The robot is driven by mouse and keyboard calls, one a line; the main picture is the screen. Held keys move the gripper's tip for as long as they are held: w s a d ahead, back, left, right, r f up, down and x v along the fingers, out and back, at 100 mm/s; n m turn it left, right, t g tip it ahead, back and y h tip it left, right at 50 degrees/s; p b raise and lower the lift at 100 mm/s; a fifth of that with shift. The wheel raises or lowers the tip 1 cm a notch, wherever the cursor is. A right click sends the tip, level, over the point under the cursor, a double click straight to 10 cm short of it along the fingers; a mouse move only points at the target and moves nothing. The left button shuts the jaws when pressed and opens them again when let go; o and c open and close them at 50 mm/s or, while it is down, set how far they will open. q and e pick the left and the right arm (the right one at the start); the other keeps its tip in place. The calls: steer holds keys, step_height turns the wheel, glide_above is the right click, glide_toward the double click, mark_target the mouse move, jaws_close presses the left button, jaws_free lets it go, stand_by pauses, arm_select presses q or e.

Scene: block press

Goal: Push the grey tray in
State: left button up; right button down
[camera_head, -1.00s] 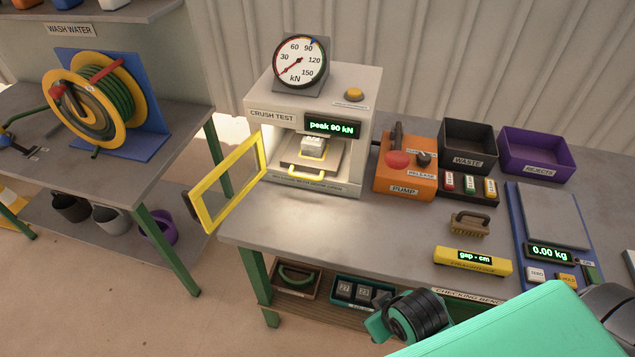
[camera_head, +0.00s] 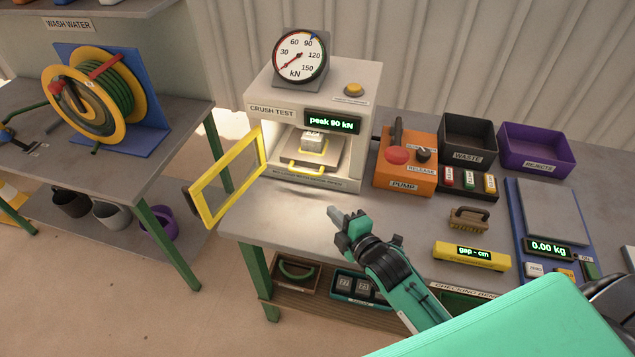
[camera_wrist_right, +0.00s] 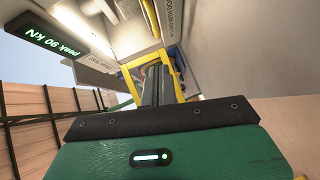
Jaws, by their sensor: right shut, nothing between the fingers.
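The grey tray (camera_head: 325,160) sits in the open bay of the crush test press (camera_head: 264,92), pulled partly out at the front, with its yellow handle (camera_head: 306,170) facing me. A pale block (camera_head: 313,143) rests on it. My right gripper (camera_head: 336,214) is shut and empty, over the bench in front of the press and apart from the tray. My left gripper is not in view.
The yellow-framed door (camera_head: 202,213) stands swung open left of the bay. The orange pump (camera_head: 405,175) is right of the press. A brush (camera_head: 468,216) and a yellow gap gauge (camera_head: 471,257) lie further right. The bench before the press is clear.

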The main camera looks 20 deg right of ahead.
mark_target(322, 171)
steer(key=p+x, duration=0.1)
steer(key=x, duration=0.2)
steer(key=p+x, duration=0.1)
steer(key=x, duration=0.5)
steer(key=shift+w+r+p, duration=0.2)
steer(key=shift+r+p, duration=0.2)
steer(key=w, duration=0.2)
steer(key=w+d+p, duration=0.1)
steer(key=shift+f, duration=0.4)
steer(key=shift+w+d+f, duration=0.25)
steer(key=shift+w+d, duration=0.2)
steer(key=shift+w, duration=0.05)
steer(key=w+d, duration=0.1)
steer(key=w+d+b, duration=0.1)
steer(key=w, duration=0.1)
steer(key=shift+w+d, duration=0.1)
steer(key=shift+w, duration=0.05)
steer(key=shift+w+d+b, duration=0.15)
steer(key=shift+d+b, duration=0.05)
steer(key=shift+b, duration=0.1)
steer(key=shift+r, duration=0.2)
